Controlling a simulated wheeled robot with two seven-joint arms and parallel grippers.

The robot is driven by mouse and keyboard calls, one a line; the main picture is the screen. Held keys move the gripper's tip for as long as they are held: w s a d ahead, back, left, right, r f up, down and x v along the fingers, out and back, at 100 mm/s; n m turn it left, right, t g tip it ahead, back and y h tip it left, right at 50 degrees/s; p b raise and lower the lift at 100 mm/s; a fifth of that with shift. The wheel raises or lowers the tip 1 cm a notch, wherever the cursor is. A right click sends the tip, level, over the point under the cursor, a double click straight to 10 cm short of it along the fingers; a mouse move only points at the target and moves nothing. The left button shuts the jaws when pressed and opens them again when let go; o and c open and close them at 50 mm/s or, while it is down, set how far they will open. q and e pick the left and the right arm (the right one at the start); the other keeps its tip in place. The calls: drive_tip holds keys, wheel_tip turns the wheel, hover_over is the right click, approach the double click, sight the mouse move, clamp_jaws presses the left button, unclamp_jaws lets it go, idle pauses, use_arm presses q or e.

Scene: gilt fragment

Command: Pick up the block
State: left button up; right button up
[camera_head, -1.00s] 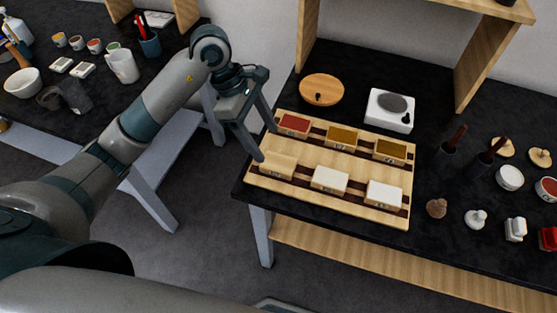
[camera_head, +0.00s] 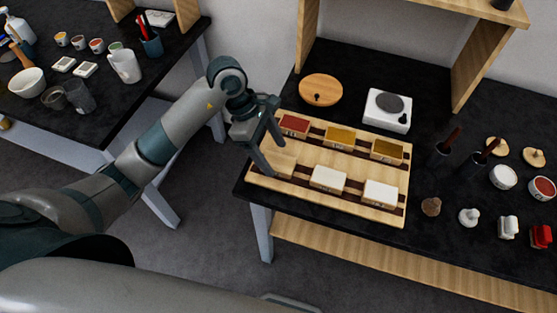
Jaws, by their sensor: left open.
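Several small blocks sit in two rows on a light wooden board (camera_head: 356,204) with dark strips. The back row has a red-topped block (camera_head: 294,124) and two ochre-topped blocks (camera_head: 340,137) (camera_head: 387,150). The front row has a plain tan block (camera_head: 281,163) at the left and two white-topped blocks (camera_head: 328,178) (camera_head: 380,193). My left gripper (camera_head: 277,160) is open and points down at the tan block, with one finger at its left side, partly hiding it. I cannot tell whether the fingers touch it. My right gripper is not in view.
A round wooden lid (camera_head: 321,89) and a white hotplate-like device (camera_head: 387,110) stand behind the board. Dark-handled tools (camera_head: 482,158), small bowls (camera_head: 503,177) and stamps (camera_head: 469,217) stand to the right. A second table (camera_head: 110,95) with cups is at the left.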

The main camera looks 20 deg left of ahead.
use_arm(q)
drive_tip(key=shift+p+x, duration=0.3)
drive_tip(key=shift+x, duration=0.95)
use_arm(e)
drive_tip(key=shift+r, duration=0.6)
use_arm(q)
drive_tip(key=shift+c, duration=0.6)
drive_tip(key=c, duration=1)
drive_tip(key=shift+r, duration=0.15)
drive_tip(key=shift+c, duration=0.2)
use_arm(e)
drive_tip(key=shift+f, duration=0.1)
